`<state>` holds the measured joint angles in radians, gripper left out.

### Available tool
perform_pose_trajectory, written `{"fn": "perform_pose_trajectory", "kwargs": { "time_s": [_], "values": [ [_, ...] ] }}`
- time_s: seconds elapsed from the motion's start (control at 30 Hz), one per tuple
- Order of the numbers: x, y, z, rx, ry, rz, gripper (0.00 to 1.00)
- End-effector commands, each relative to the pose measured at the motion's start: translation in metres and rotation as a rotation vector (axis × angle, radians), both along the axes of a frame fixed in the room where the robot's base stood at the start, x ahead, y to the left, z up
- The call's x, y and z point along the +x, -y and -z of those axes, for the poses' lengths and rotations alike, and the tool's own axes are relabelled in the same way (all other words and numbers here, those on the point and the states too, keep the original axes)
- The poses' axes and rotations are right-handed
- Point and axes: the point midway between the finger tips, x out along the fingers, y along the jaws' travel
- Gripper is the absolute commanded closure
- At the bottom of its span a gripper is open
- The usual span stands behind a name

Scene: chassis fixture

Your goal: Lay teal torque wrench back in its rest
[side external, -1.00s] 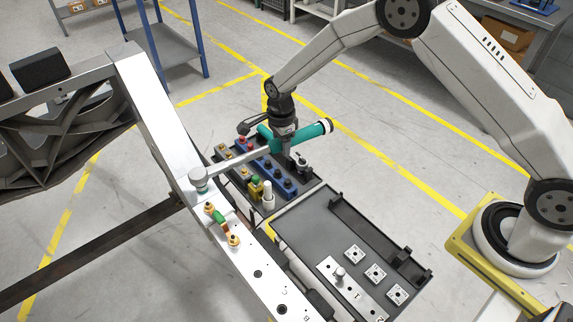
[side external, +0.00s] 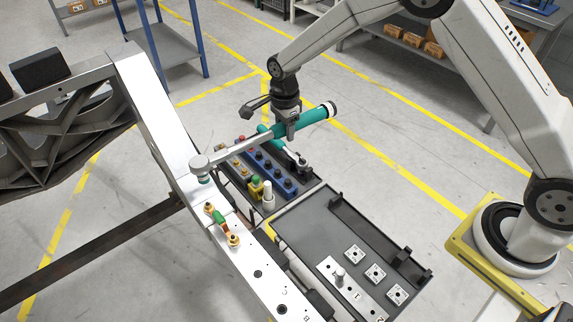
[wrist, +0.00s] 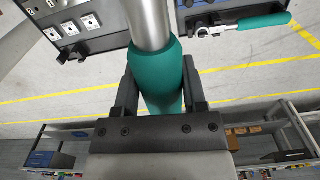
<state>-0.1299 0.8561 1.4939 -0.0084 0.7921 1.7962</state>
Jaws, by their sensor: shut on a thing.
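My gripper (side external: 285,128) is shut on the teal handle of the torque wrench (side external: 315,115). In the wrist view the teal handle (wrist: 156,70) sits between both fingers of my gripper (wrist: 160,88). The wrench's grey shaft runs left and down to its round head, which is just above the silver chassis beam (side external: 150,110). I cannot tell whether the head's underside touches the beam. A long black holder with raised end blocks (side external: 370,232) lies empty along the dark tray's far edge; it looks like the rest.
A second teal-handled tool (wrist: 265,20) lies beside the blue and grey socket racks (side external: 262,165), below the held wrench. A green part with brass ends (side external: 221,224) sits on the beam. White marked squares (side external: 375,272) lie on the tray.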

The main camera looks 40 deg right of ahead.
Motion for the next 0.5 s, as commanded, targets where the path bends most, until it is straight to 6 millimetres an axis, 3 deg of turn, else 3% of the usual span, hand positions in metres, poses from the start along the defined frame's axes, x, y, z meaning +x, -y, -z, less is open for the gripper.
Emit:
{"fn": "perform_pose_trajectory", "kwargs": {
  "time_s": [0.5],
  "values": [
    [-0.029,0.049,-0.001,0.001,0.006,-0.365,1.0]
  ]
}}
